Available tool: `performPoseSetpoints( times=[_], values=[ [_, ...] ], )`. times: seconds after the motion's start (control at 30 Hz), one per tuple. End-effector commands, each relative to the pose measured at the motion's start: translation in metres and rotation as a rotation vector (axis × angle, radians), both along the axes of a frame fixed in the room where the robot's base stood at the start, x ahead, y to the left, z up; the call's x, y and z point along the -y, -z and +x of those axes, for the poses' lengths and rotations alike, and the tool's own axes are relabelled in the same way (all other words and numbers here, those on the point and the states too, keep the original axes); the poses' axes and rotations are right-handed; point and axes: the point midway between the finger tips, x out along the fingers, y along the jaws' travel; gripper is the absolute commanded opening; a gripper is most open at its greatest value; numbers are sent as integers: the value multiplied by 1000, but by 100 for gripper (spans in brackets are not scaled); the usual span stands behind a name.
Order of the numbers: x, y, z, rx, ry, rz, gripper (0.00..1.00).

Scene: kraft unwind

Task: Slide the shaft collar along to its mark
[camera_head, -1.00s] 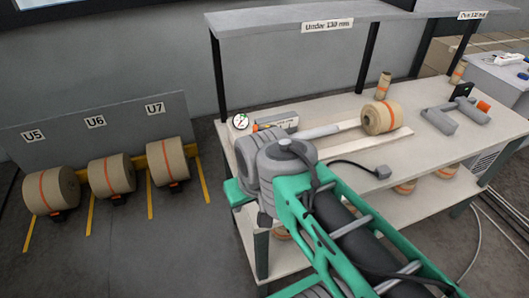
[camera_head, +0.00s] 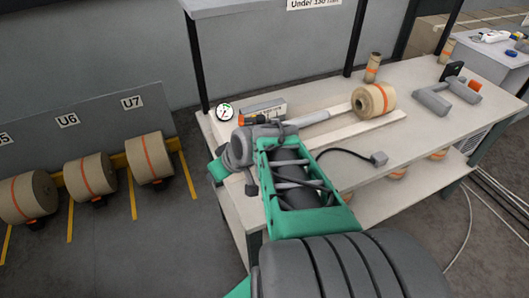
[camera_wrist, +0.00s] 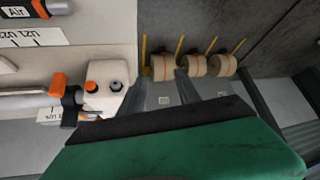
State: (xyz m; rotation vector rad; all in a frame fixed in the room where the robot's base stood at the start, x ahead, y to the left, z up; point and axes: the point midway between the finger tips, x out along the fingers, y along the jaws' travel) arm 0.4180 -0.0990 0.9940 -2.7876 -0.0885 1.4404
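In the head view a pale shaft (camera_head: 305,119) lies along the bench, running from a kraft roll (camera_head: 374,100) leftward to behind my arm. In the wrist view the shaft (camera_wrist: 25,102) comes in from the left. An orange piece (camera_wrist: 58,84) and a black clamp-like piece (camera_wrist: 73,99) sit at its end; I cannot tell which is the collar. White scale strips with printed U labels lie beside it (camera_wrist: 35,38). My gripper's green body (camera_wrist: 180,150) fills the lower wrist view, apart from the shaft in the picture.
A white box with orange and black buttons (camera_wrist: 104,86) stands beside the shaft end. Grey tools (camera_head: 445,98) lie at right.

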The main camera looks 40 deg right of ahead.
Motion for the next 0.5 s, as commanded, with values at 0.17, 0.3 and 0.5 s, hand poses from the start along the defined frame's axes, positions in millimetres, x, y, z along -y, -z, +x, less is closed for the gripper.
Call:
performPoseSetpoints(
  times=[0.17,0.3,0.5],
  values=[
    [99,45,1,281,138,0,40],
    [159,46,-17,466,264,-52,40],
    [190,41,-27,558,335,-94,40]
  ],
)
